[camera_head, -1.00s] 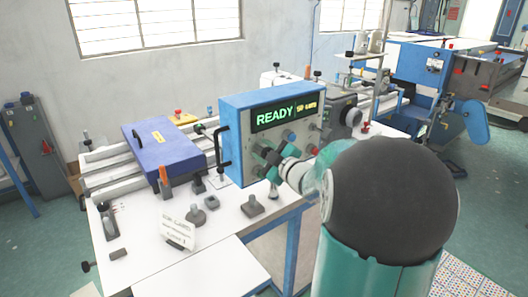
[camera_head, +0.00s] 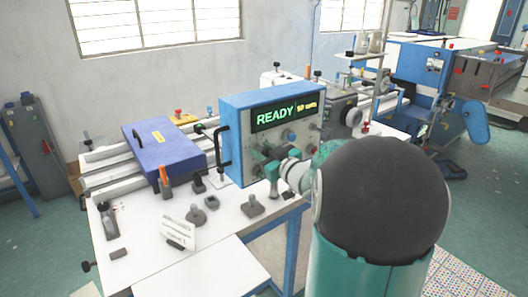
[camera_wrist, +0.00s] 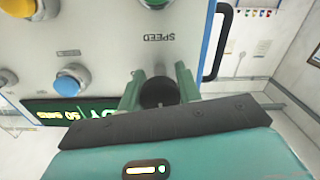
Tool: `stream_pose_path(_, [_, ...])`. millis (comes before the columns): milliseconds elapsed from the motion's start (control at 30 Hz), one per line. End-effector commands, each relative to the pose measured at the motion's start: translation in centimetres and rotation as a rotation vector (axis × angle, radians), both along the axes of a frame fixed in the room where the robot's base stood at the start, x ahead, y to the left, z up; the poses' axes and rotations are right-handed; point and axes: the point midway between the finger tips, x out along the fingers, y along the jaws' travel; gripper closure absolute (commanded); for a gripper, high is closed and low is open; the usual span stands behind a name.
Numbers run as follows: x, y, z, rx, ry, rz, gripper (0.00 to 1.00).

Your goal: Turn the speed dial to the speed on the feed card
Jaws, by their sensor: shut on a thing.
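The black speed dial (camera_wrist: 157,95) sits on the control box's front panel, beside the printed SPEED label, in the wrist view. My gripper (camera_wrist: 158,88) is shut on it, with one green finger on each side. In the head view my gripper (camera_head: 270,172) is at the lower part of the panel and hides most of the dial.
A blue-lidded case (camera_head: 165,152) with a dark handle lies left of the box. Several small grey fixtures (camera_head: 253,206) stand on the white table (camera_head: 215,265). A blue knob (camera_wrist: 72,80) and a green button are close to the dial.

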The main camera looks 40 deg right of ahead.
Motion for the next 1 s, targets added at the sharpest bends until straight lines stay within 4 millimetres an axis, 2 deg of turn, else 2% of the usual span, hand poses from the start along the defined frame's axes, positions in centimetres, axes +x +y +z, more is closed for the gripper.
stream_pose_path(467, [-0.1, 0.0, -0.1, 0.017, 0.003, -0.002, 0.89])
stream_pose_path(500, [-0.1, 0.0, -0.1, 0.017, 0.003, -0.002, 0.58])
stream_pose_path(567, [-0.1, 0.0, -0.1, 0.017, 0.002, -0.001, 0.46])
stream_pose_path(867, [-0.1, 0.0, 0.0, 0.016, 0.001, 0.0, 0.45])
stream_pose_path(1000, [-1.1, -0.1, -0.1, 0.016, 0.002, -0.002, 0.45])
